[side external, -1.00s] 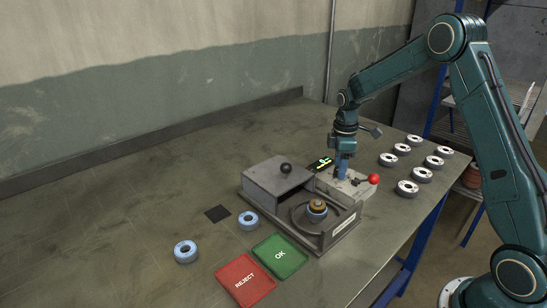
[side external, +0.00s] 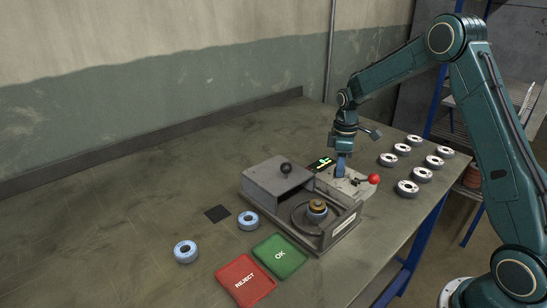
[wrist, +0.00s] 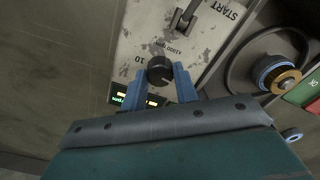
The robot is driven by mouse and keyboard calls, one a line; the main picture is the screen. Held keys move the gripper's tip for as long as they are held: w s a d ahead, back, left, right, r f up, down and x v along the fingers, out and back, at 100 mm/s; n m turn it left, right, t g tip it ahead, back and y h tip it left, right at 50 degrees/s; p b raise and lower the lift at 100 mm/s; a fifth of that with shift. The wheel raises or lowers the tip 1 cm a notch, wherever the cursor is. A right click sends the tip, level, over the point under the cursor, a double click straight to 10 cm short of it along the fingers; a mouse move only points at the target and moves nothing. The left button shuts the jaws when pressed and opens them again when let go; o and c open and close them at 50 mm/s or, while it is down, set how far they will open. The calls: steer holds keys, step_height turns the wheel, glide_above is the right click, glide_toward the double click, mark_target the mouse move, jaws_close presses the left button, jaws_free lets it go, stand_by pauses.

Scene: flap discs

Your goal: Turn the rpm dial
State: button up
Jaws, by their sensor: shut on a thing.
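The rpm dial (wrist: 159,70) is a black round knob on a worn light-grey panel (wrist: 150,35), in the wrist view, with printed markings beside it. My gripper (wrist: 158,75) has its two blue fingers on either side of the dial, shut on it. In the side external view my gripper (side external: 341,173) points down onto the machine's panel, and the dial is hidden behind the fingers.
A lever with a red ball (side external: 373,179) stands right of my gripper. The machine has a grey hood with a black knob (side external: 285,168) and a spindle (side external: 317,207). Several discs (side external: 407,188) lie behind right. Green OK (side external: 280,256) and red REJECT (side external: 245,281) mats lie in front.

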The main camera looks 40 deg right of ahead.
steer(key=m, duration=1.1)
steer(key=shift+m, duration=0.3)
steer(key=m, duration=1)
steer(key=shift+r, duration=0.1)
steer(key=shift+m, duration=0.3)
steer(key=o, duration=1)
steer(key=shift+c, duration=0.2)
